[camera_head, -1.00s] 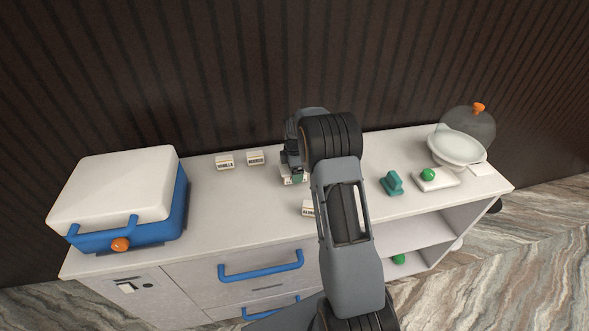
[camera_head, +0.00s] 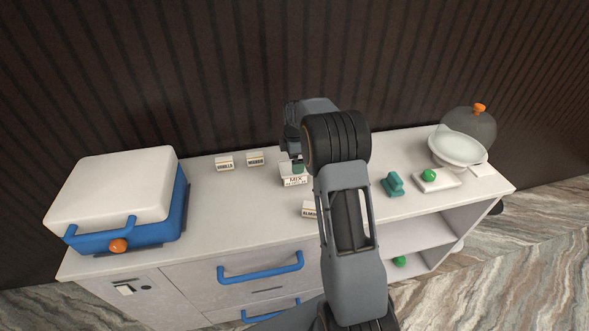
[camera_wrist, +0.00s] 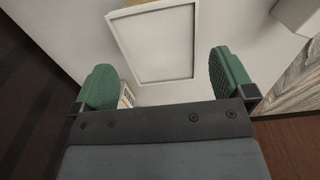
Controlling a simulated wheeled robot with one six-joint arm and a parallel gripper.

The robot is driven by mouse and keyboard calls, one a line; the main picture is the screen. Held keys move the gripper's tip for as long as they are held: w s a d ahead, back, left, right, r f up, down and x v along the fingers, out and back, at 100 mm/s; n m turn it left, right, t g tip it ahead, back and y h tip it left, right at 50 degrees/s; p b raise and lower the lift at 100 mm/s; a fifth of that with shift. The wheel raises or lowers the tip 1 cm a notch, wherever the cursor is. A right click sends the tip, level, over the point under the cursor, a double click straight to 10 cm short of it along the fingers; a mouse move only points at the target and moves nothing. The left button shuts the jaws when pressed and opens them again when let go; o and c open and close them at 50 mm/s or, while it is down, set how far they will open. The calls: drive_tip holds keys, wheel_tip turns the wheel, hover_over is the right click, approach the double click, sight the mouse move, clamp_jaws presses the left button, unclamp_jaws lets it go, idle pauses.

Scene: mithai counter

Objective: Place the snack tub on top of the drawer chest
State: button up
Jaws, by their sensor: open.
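The snack tub (camera_head: 295,181) is a small white box labelled "MIX" and stands upright on the pale top of the drawer chest (camera_head: 235,215), towards the back. My gripper (camera_head: 297,166) is just above the tub, partly hidden by my wrist. In the wrist view my gripper (camera_wrist: 163,68) has its green fingers spread wide, open and empty. A pale square top with a raised rim, apparently the tub (camera_wrist: 155,45), lies below and between them, with clear gaps on both sides. The chest's front has blue-handled drawers (camera_head: 262,270).
A white-lidded blue box (camera_head: 115,192) stands on the left. A teal block (camera_head: 393,184), a white block with a green ball (camera_head: 436,181) and a white bowl (camera_head: 457,148) stand right. The surface left of the tub is largely clear.

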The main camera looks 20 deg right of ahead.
wheel_tip(320, 180, up, 6)
drive_tip(key=s+a+r+m+t, duration=0.1)
drive_tip(key=s+a+r+m, duration=0.3)
drive_tip(key=s, duration=0.2)
drive_tip(key=s+a+r+m+t, duration=0.1)
drive_tip(key=s+a+r+m, duration=0.25)
drive_tip(key=s, duration=0.25)
drive_tip(key=s+a+f+m+t, duration=0.1)
drive_tip(key=s+a+m, duration=0.1)
drive_tip(key=s+m, duration=0.2)
drive_tip(key=s+a+f+m+t, duration=0.1)
drive_tip(key=s+m, duration=0.3)
drive_tip(key=s, duration=0.7)
drive_tip(key=shift+a+f, duration=0.4)
drive_tip(key=shift+a, duration=0.15)
